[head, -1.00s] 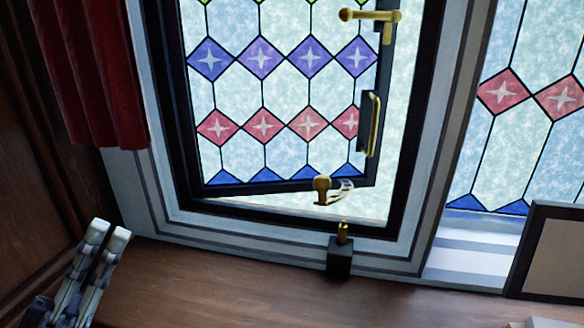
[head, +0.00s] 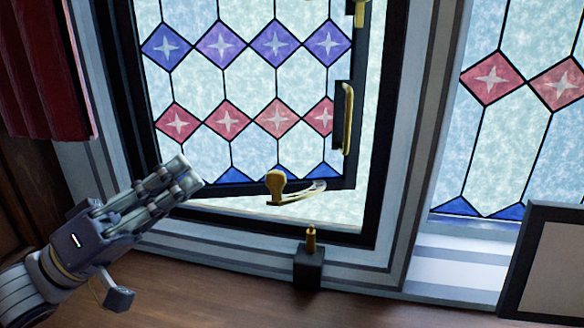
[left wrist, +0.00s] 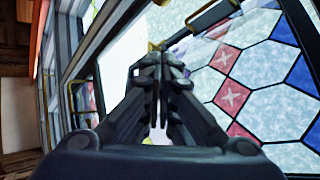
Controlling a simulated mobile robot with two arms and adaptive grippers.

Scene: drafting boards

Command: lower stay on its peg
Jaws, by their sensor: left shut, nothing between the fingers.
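The brass stay (head: 276,186) has a rounded knob and a thin pale bar reaching right, at the bottom edge of the open leaded window sash (head: 244,188). Its peg (head: 311,238) is a short brass pin standing on a black block (head: 308,270) on the sill, below and right of the stay; the two are apart. My left gripper (head: 186,172) is shut and empty, left of the stay and in front of the sash's lower left corner. In the left wrist view its fingers (left wrist: 157,75) are together; a small brass part shows past the tips. My right gripper is not in view.
A brass handle (head: 347,118) is on the sash's right side, with another brass fitting (head: 361,12) above. A red curtain (head: 40,75) hangs at left. A framed panel (head: 550,265) stands at lower right. The wooden ledge (head: 220,290) is clear below the window.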

